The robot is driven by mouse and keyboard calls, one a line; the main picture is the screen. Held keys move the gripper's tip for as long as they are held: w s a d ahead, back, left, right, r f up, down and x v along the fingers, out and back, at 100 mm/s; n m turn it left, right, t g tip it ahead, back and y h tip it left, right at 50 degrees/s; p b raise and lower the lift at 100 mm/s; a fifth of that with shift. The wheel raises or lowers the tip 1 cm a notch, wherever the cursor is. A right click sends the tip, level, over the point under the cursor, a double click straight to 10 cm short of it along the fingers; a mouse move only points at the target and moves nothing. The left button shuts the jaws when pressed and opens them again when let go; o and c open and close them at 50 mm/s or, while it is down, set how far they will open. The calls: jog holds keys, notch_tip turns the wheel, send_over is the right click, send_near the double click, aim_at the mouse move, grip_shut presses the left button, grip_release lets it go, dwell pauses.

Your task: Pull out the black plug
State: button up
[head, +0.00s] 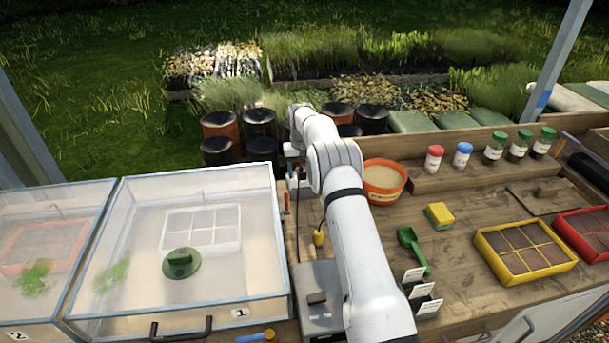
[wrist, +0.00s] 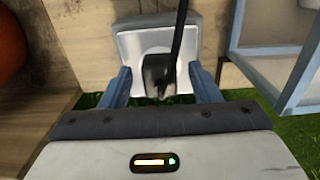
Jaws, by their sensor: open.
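In the wrist view a black plug (wrist: 155,72) sits against a light grey socket plate (wrist: 136,40), with a black cable rising from it. My gripper (wrist: 161,80) is open, with one blue-grey finger on each side of the plug. A gap shows between the plug and each finger, so they do not appear to touch it. In the head view my gripper (head: 293,158) is small and partly hidden by my arm at the back edge of the bench. The plug cannot be made out there.
A glass-lidded box (head: 283,309) with a green knob stands left of my arm. An orange bucket (head: 384,183) is close on the right. A yellow-tipped cable (head: 318,238) lies on the bench. A grey box (head: 320,275) stands near my arm.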

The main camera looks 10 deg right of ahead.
aim_at(302, 170)
jog(key=shift+c, duration=0.5)
grip_shut()
dwell(0.6)
jog(key=shift+r, duration=0.1)
jog(key=shift+r+p, duration=1.8)
jog(key=shift+r, duration=1.15)
